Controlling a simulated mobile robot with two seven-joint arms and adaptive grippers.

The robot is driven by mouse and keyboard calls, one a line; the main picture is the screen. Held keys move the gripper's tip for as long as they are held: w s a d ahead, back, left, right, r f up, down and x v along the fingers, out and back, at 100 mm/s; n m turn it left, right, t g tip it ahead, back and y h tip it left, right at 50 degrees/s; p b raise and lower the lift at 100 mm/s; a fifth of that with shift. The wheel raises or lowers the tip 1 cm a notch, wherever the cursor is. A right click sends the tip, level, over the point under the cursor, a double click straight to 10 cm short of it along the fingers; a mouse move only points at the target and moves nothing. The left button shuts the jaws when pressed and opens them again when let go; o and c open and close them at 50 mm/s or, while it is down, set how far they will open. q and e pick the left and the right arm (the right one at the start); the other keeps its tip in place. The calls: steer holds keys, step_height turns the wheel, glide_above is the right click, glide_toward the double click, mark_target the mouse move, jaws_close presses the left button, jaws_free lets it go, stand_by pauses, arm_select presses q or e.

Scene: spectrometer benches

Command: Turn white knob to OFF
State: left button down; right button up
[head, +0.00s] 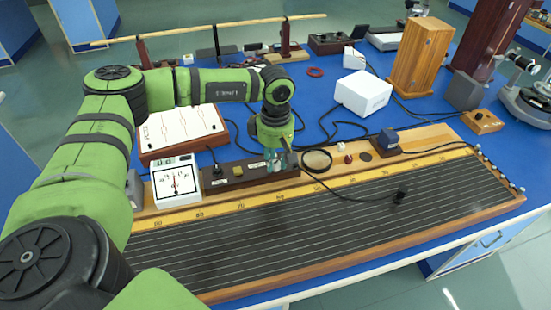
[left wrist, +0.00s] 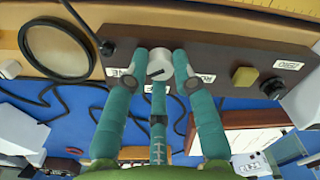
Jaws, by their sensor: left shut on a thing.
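The white knob (left wrist: 158,62) sits on a dark brown wooden box (left wrist: 225,52) and shows in the left wrist view with a dark pointer line across its face. My left gripper (head: 277,160) points down over the right part of this box (head: 235,182) in the head view. Its teal fingers stand on both sides of the knob and are shut on it. Small white labels lie left (left wrist: 117,72) and right (left wrist: 204,78) of the knob; their text is too small to read surely. In the head view the fingers hide the knob. My right gripper is not in view.
The long wire board (head: 330,215) lies in front; a white box (head: 363,92) stands behind.

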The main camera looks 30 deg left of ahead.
mark_target(275, 163)
arm_select(q)
steer(key=n+b, duration=0.2)
steer(key=n, duration=0.4)
steer(key=shift+f, duration=0.15)
steer(key=n+b, duration=0.1)
steer(key=n, duration=0.4)
steer(key=shift+b, duration=0.35)
steer(key=shift+n, duration=0.3)
steer(key=c, duration=1)
jaws_free()
steer(key=shift+r, duration=0.2)
step_height(275, 163, up, 12)
